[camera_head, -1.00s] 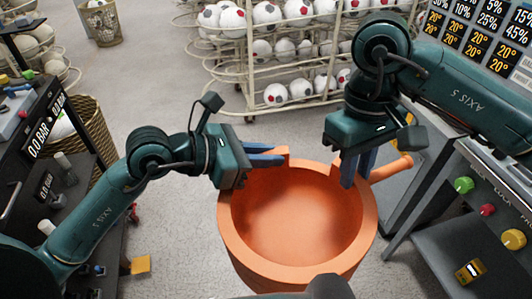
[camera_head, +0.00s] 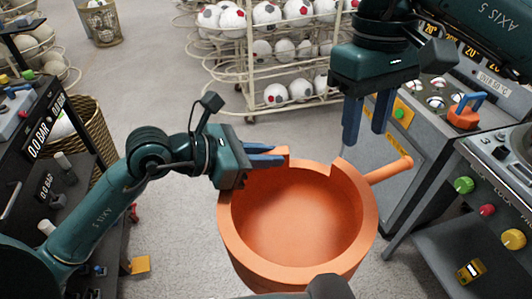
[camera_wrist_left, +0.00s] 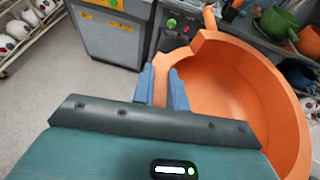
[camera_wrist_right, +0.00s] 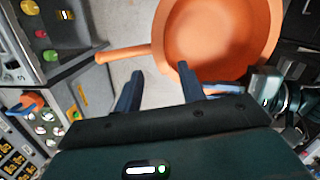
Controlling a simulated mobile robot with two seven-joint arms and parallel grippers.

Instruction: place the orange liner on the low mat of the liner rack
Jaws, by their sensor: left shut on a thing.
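The orange liner (camera_head: 300,215) is a large round bowl with a notched rim and a handle sticking out to the right. It is held in the air at the middle of the head view, open side up. My left gripper (camera_head: 278,154) is shut on the liner's rim at its far left side; the left wrist view also shows the liner (camera_wrist_left: 232,80) beside the fingers. My right gripper (camera_head: 366,130) is open and empty, above and behind the liner near its handle. In the right wrist view the liner (camera_wrist_right: 215,38) is apart from the fingers. I cannot make out the low mat.
A ball rack (camera_head: 290,60) stands behind. A grey machine (camera_head: 400,165) and a console with coloured knobs (camera_head: 500,180) stand at right, a dark bench (camera_head: 70,170) at left. The left wrist view shows a green bowl (camera_wrist_left: 279,22) at upper right.

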